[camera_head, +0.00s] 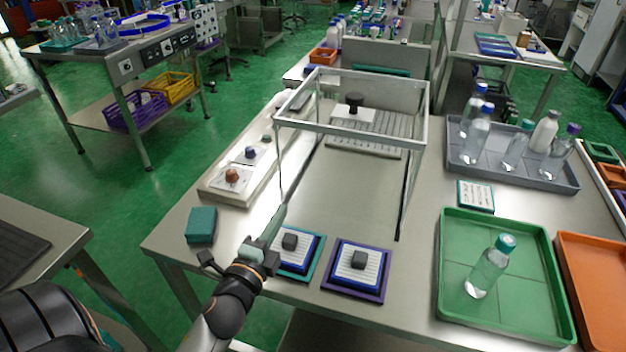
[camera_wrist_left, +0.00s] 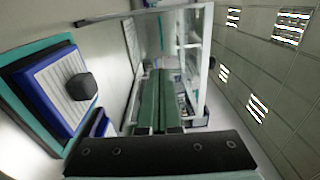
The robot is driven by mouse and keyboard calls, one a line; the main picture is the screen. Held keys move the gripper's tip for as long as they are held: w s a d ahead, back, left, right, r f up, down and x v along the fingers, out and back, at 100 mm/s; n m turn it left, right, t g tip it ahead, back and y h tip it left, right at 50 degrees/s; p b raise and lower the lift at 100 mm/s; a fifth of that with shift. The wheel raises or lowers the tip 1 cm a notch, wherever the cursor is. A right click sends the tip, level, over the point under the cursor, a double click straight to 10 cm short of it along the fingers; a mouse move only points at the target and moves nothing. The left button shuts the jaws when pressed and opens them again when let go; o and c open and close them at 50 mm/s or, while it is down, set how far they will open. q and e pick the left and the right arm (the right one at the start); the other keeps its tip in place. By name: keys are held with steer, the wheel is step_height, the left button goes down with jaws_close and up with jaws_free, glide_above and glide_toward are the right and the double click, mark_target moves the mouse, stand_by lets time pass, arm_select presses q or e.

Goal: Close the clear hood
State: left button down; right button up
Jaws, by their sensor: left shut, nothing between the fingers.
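The clear hood (camera_head: 352,132) is a see-through box with a pale frame, standing over the bench in the middle of the head view. Its thin front posts reach down toward the bench top, and I cannot tell whether any panel stands open. Inside it, at the back, are a ribbed grey bed (camera_head: 375,128) and a black knob (camera_head: 354,101). My left gripper (camera_head: 277,222) is shut and empty, close to the hood's front left corner. In the left wrist view its green fingers (camera_wrist_left: 158,98) are together, with the hood frame (camera_wrist_left: 196,55) just beyond. My right gripper is not in view.
Stacked pads with dark knobs (camera_head: 359,260) lie in front of the hood. A control strip (camera_head: 232,178) with buttons runs along its left. A teal block (camera_head: 201,225) sits at the left edge. A green tray (camera_head: 455,285) with a bottle (camera_head: 487,272) and a grey bottle tray (camera_head: 470,170) are right.

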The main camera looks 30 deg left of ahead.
arm_select(q)
steer(key=p, duration=0.2)
glide_toward(304, 169)
steer(key=x, duration=0.5)
steer(key=shift+w+r, duration=0.1)
steer(key=shift+w, duration=0.25)
steer(key=shift+w+a, duration=0.2)
steer(key=shift+w, duration=0.35)
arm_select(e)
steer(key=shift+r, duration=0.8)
